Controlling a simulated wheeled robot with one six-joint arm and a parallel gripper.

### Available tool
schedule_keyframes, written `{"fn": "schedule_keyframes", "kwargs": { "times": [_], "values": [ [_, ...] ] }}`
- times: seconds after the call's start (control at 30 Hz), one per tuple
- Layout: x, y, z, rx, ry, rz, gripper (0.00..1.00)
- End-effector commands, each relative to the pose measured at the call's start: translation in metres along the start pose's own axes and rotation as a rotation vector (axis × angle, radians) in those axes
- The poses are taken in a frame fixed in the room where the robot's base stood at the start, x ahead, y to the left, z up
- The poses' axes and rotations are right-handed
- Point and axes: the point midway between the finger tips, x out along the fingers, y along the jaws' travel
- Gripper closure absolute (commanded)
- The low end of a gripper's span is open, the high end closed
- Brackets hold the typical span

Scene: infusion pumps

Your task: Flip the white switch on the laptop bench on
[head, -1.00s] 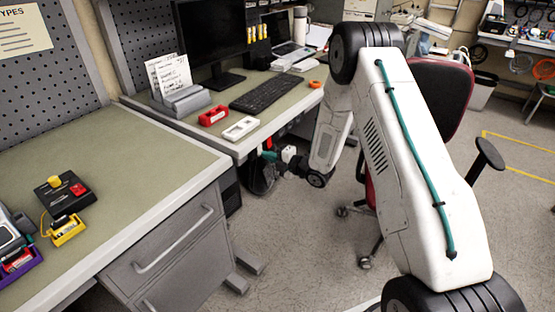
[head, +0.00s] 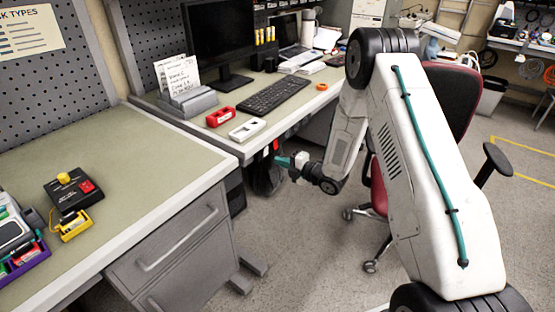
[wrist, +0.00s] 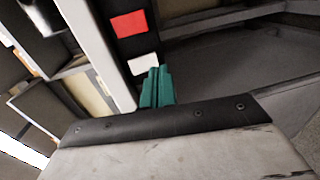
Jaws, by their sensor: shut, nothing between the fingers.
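The white switch (wrist: 143,64) shows in the wrist view as a small white block on a dark upright strip, just below a red block (wrist: 129,23). I cannot tell whether it is on or off. My gripper's teal fingertips (wrist: 157,87) are together and empty, just below the white switch and partly in front of its lower edge. Contact cannot be told. In the head view my gripper (head: 284,161) is at the front edge of the laptop bench (head: 222,148), below its top. The red block (head: 276,145) shows there, small; the white switch is not clear.
A red case (head: 220,117) and a white case (head: 248,130) lie on the laptop bench near its front edge, beside a keyboard (head: 275,95). A red chair (head: 379,185) stands behind my arm.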

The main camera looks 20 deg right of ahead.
Motion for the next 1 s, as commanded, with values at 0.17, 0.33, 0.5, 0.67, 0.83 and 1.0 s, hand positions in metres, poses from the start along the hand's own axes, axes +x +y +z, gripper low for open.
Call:
{"fn": "schedule_keyframes", "kwargs": {
  "times": [0.17,0.33,0.5,0.67,0.83,1.0],
  "values": [
    [-0.041,-0.011,0.000,0.002,-0.002,-0.001,1.00],
    [-0.075,-0.019,0.001,0.002,-0.001,-0.001,1.00],
    [-0.094,-0.024,0.000,0.000,0.001,0.000,1.00],
    [-0.101,-0.025,0.000,0.000,0.001,0.001,1.00],
    [-0.101,-0.025,0.000,0.000,0.002,0.000,1.00],
    [-0.100,-0.025,0.000,0.000,0.002,0.000,1.00]
  ]
}}
